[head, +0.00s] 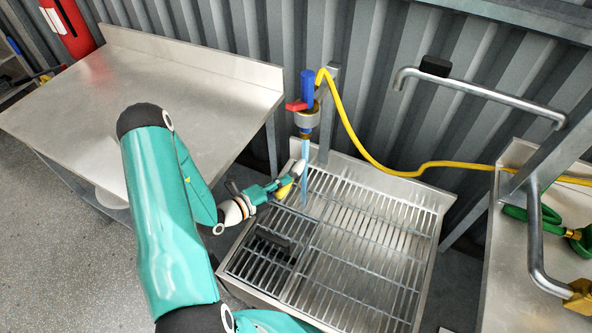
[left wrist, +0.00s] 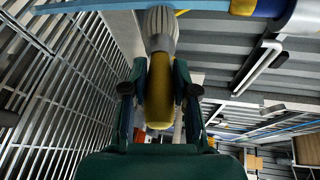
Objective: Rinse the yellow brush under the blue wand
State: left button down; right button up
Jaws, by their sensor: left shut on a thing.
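The yellow brush (left wrist: 158,100) is held between the fingers of my left gripper (head: 277,189). Its grey bristle end (left wrist: 160,30) points away from the gripper. In the head view the brush (head: 284,190) is tilted, bristles up, over the left part of the grate. The blue wand (head: 307,88) hangs upright with a red lever at its side. A blue water stream (head: 305,178) falls from it, just right of the bristles. In the left wrist view the stream (left wrist: 95,4) crosses at the bristle tips; I cannot tell whether they touch. My right gripper is out of view.
The metal grate basin (head: 375,225) lies under the wand. A steel table (head: 190,75) stands on the left and another counter (head: 505,270) on the right with green items. A yellow hose (head: 358,140) loops behind; a bent metal pipe (head: 480,92) juts out at the right.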

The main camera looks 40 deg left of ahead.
aim_at(276, 198)
pick_arm(q)
jog(key=shift+s+d, duration=0.25)
jog(key=shift+s, duration=0.55)
jog(key=shift+s+d, duration=0.25)
jog(key=shift+s, duration=0.5)
jog(key=shift+s+d, duration=0.25)
jog(key=shift+s, duration=0.55)
jog(key=shift+r, duration=0.1)
jog(key=shift+s+d+r+p, duration=0.25)
jog(key=shift+s+r+p, duration=0.55)
jog(key=shift+s+r, duration=0.1)
jog(key=shift+s+d+r+p, duration=0.2)
jog(key=shift+s+r+p, duration=0.3)
jog(key=shift+s+r, duration=0.15)
jog(key=shift+s+d+r+p, duration=0.25)
jog(key=shift+s+r+p, duration=0.25)
jog(key=shift+s+r, duration=0.2)
jog(key=shift+s+d+r+p, duration=0.2)
jog(key=shift+s+r+p, duration=0.3)
jog(key=shift+s+r, duration=0.15)
